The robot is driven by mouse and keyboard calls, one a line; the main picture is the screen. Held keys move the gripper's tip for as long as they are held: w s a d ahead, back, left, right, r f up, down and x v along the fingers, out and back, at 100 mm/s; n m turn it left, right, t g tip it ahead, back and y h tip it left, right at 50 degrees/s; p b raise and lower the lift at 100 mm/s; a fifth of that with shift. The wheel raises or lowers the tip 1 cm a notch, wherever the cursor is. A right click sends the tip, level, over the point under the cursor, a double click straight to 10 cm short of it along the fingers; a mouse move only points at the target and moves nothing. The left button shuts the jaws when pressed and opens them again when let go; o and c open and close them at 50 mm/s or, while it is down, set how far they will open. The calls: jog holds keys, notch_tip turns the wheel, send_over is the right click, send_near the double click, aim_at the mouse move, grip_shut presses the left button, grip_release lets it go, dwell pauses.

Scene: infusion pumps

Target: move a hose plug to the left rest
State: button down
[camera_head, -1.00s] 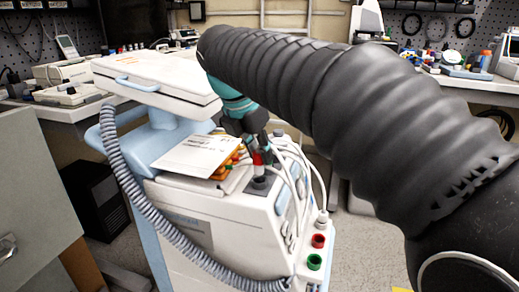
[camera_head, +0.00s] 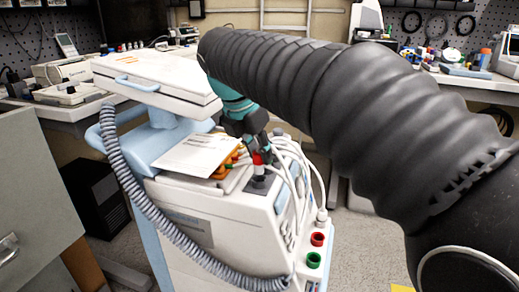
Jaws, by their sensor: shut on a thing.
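The infusion pump cart (camera_head: 188,213) stands in the middle of the view. My gripper (camera_head: 257,148) points down over the right part of its top and is shut on a hose plug with a red collar (camera_head: 258,159). The plug is upright, just above or in a grey rest (camera_head: 257,184) on the cart top; I cannot tell whether it is seated. The fingertips are small and partly hidden by the arm. White hoses (camera_head: 315,178) loop down to the right of the gripper.
A red port (camera_head: 317,239) and a green port (camera_head: 313,260) are on the cart's front right. Papers (camera_head: 192,155) and orange parts (camera_head: 222,172) lie left of the gripper. A grey coiled cable (camera_head: 135,200) hangs at the cart's left. My arm covers the right side.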

jog(key=shift+f+b, duration=0.55)
jog(key=shift+f, duration=1)
jog(key=c, duration=0.8)
grip_release()
jog(key=shift+c, duration=0.2)
jog(key=v, duration=1.1)
jog(key=s+d+f+m+y, duration=0.2)
jog(key=s+d+f+m, duration=0.65)
jog(key=d+m, duration=0.45)
jog(key=s+d+f+m+t, duration=0.1)
jog(key=s+d+f+m, duration=0.1)
jog(key=s+f+m, duration=0.2)
jog(key=s+d+f+m+t+y, duration=0.1)
jog(key=s+f+m, duration=0.4)
jog(key=f+m, duration=0.5)
jog(key=shift+s+d+m, duration=0.2)
jog(key=shift+d+m, duration=0.1)
jog(key=shift+d, duration=0.4)
